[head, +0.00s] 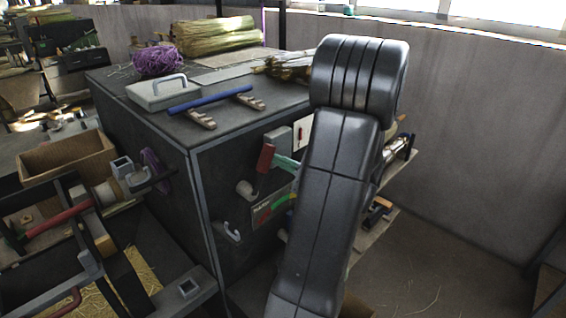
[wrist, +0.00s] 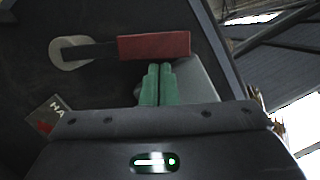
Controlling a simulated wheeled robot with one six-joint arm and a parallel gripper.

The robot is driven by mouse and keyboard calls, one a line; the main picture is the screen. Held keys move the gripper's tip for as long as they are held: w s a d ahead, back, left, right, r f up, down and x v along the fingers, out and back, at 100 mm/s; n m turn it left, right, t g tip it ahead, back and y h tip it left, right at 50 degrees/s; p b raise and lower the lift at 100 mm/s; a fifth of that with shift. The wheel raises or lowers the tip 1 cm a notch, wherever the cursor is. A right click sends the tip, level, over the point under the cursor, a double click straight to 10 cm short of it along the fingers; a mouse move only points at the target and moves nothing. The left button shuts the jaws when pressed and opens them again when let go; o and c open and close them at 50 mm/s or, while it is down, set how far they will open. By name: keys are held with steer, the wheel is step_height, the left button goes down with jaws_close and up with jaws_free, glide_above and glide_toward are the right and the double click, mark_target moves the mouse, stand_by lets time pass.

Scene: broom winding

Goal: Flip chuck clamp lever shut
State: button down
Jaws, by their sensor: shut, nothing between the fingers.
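A lever with a red grip (head: 265,158) and a round pale pivot (head: 245,188) is on the side of the dark cabinet, its grip end up. In the wrist view its red grip (wrist: 153,46) lies across the top, joined by a dark bar to the pivot (wrist: 70,52). My gripper's green fingers (wrist: 158,84) are closed together and empty, their tips right beside the red grip. I cannot tell whether they touch it. In the head view my gripper (head: 286,163) shows just right of the grip, partly hidden by my arm. I cannot tell if this is the chuck's lever.
The cabinet top (head: 95,78) holds a grey case (head: 155,93), a blue bar (head: 210,100), purple twine (head: 158,61) and straw bundles. A frame with a red rod (head: 58,220) stands at left. A label (wrist: 45,115) lies near the pivot. Bare floor is at right.

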mark_target(269, 159)
steer(key=shift+s, duration=0.1)
steer(key=shift+a+r+n+b, duration=0.15)
steer(key=shift+n+b, duration=0.25)
steer(key=shift+s+r, duration=0.1)
steer(key=n+b, duration=0.1)
steer(key=b, duration=0.1)
steer(key=s+a+r+n+b, duration=0.1)
steer(key=shift+s+a+n+g+b, duration=0.25)
steer(key=shift+a+n+g+b, duration=0.05)
steer(key=shift+b, duration=0.05)
steer(key=s+a+n+b, duration=0.1)
steer(key=n+b, duration=0.1)
steer(key=b, duration=0.1)
steer(key=s+a+r+n+h+b, duration=0.1)
steer(key=s+a+n+b, duration=0.1)
steer(key=b, duration=0.1)
steer(key=shift+g, duration=0.3)
steer(key=s+a+n+b, duration=0.1)
steer(key=n+b, duration=0.1)
steer(key=b, duration=0.1)
steer(key=s+a+n+h+b, duration=0.1)
steer(key=b, duration=0.2)
steer(key=shift+s+a+r+n, duration=0.2)
steer(key=shift+s+a+n, duration=0.1)
steer(key=shift+s+n, duration=0.1)
steer(key=shift+d, duration=0.1)
steer(key=v, duration=1.3)
steer(key=shift+s+d+r, duration=0.2)
steer(key=shift+d+r, duration=0.05)
